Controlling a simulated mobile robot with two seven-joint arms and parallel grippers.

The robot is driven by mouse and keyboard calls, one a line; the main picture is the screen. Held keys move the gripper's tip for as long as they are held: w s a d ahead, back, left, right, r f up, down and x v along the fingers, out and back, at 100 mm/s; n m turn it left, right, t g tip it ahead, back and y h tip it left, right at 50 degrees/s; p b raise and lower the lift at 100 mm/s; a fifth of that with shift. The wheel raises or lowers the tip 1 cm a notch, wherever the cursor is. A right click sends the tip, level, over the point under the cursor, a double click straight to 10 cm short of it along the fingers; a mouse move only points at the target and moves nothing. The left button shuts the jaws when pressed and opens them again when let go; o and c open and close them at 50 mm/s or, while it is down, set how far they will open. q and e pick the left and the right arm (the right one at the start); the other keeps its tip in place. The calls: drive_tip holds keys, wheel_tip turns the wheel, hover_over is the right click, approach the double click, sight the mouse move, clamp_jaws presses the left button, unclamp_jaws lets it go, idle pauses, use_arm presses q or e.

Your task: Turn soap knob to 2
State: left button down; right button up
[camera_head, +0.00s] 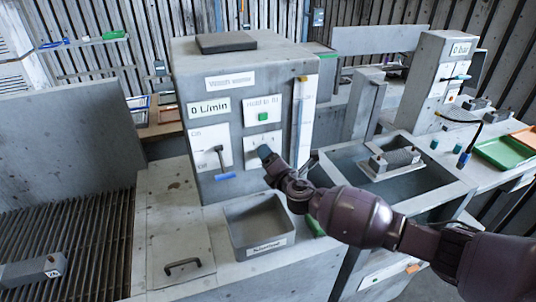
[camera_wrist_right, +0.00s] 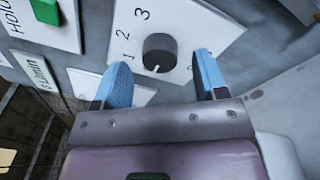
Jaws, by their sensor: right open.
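The soap knob (camera_wrist_right: 160,54) is a dark round knob on a white dial plate (camera_wrist_right: 205,25), with the figures 1, 2 and 3 visible around its left and top in the wrist view. Its white pointer mark points down in that picture, away from the 2. My right gripper (camera_wrist_right: 161,62) is open, its two blue fingers on either side of the knob with gaps visible; I cannot tell how deep they reach. In the head view my right gripper (camera_head: 266,156) covers the knob, in front of the plate (camera_head: 252,144) on the grey washer housing (camera_head: 280,85). My left gripper is not in view.
A grey bin (camera_head: 236,232) stands below. A sink (camera_head: 440,190) lies to the right, a slatted grate (camera_head: 90,235) to the left.

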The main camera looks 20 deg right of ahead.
drive_tip(key=shift+w+a, duration=0.1)
drive_tip(key=shift+w, duration=0.8)
drive_tip(key=shift+c, duration=0.3)
drive_tip(key=c, duration=0.9)
drive_tip(key=shift+o, duration=0.2)
